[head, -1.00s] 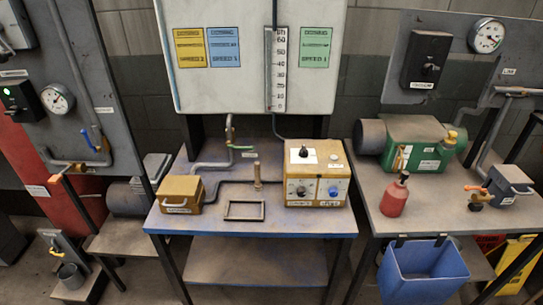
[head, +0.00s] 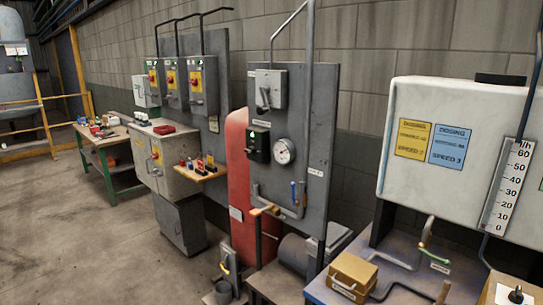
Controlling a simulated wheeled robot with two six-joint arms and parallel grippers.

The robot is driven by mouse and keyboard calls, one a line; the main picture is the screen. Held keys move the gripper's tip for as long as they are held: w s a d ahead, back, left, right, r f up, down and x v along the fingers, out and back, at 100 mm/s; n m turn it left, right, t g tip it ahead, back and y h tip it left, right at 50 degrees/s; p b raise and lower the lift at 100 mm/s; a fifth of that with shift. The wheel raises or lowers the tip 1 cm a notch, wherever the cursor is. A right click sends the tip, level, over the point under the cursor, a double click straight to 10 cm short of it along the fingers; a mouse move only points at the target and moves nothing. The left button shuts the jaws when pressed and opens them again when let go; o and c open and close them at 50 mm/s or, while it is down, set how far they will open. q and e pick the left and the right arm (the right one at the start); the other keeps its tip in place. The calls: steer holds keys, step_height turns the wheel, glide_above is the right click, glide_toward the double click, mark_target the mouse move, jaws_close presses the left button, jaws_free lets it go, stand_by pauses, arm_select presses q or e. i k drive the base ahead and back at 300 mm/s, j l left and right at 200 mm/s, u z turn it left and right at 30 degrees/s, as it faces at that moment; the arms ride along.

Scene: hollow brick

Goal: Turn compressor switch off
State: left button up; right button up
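A grey panel (head: 322,125) stands against the wall right of centre in the head view. It carries a light grey switch box (head: 271,89) with a dark lever handle. Below that is a small black switch box (head: 257,146) with a lit green lamp and a dark knob. A round white gauge (head: 285,151) sits right of the black box. The labels are too small to read, so I cannot tell which switch is the compressor's. A red tank (head: 238,185) stands partly behind the panel. Neither of my grippers is in view.
Grey cabinets with red and yellow switches (head: 203,85) stand further left, above a control desk (head: 157,163). A green-legged workbench (head: 106,165) is behind. A dosing table (head: 322,288) with a yellow box (head: 354,278) is at right. The concrete floor (head: 80,245) at left is open.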

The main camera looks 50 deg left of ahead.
mark_target(251, 150)
steer(key=u, duration=1.65)
